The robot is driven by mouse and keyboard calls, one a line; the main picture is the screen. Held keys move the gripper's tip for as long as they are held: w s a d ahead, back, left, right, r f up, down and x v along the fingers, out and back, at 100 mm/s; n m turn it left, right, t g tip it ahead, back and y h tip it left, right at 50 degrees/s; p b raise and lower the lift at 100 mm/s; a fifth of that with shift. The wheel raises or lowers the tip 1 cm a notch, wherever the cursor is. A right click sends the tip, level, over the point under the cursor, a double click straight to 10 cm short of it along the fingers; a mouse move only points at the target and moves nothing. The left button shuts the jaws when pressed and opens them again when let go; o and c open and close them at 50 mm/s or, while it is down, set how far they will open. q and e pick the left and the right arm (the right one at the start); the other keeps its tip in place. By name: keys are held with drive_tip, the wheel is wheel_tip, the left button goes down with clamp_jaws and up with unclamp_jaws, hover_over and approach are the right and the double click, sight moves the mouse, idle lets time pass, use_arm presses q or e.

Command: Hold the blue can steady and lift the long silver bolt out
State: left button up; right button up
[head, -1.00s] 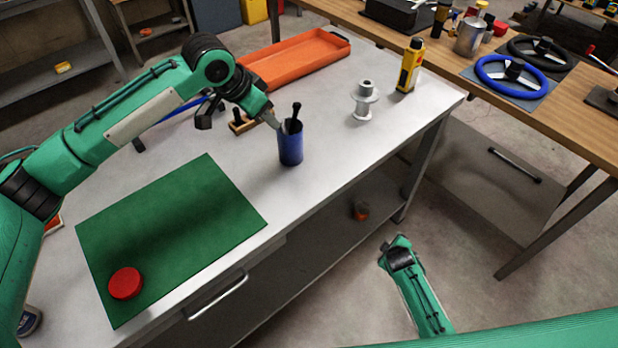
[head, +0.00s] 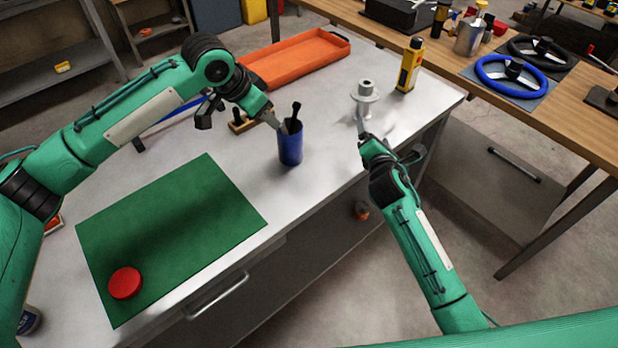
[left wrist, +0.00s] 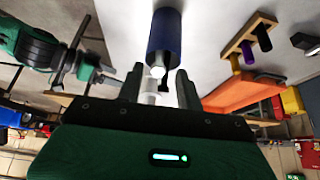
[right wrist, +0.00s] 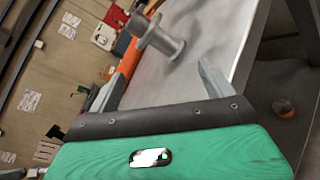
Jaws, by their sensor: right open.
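The blue can (head: 290,150) stands upright on the grey workbench, with a dark, thick-headed piece (head: 296,112) sticking out of its mouth. A pale round end (left wrist: 157,72) at the can's mouth in the left wrist view may be the silver bolt; most of it is hidden. My right gripper (head: 387,142) is open and empty over the bench's front edge, right of the can, near the grey spool (head: 366,92).
The spool also shows ahead of my right fingers in the right wrist view (right wrist: 158,38). A yellow bottle (head: 410,65) stands right of it. An orange tray (head: 297,62) and a wooden rack (head: 240,122) lie behind. A green mat (head: 170,225) with a red disc (head: 125,283) lies left.

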sight(289, 141)
drive_tip(key=s+a+n+y, duration=0.2)
drive_tip(key=s+a+n, duration=0.1)
drive_tip(key=a, duration=0.3)
drive_tip(key=s+a+f+n+y, duration=0.1)
drive_tip(key=s+a+n+y, duration=0.1)
drive_tip(key=s+a+n, duration=0.2)
drive_tip(key=s+a+n+y, duration=0.2)
drive_tip(key=s+a+n, duration=0.2)
drive_tip(key=a, duration=0.3)
drive_tip(key=shift+s+a+f+n+t, duration=0.2)
drive_tip(key=shift+a+f+n+t, duration=0.15)
drive_tip(key=shift+n, duration=0.45)
drive_tip(key=shift+a, duration=0.2)
drive_tip(key=x, duration=1.3)
drive_tip(key=shift+w+a, duration=0.25)
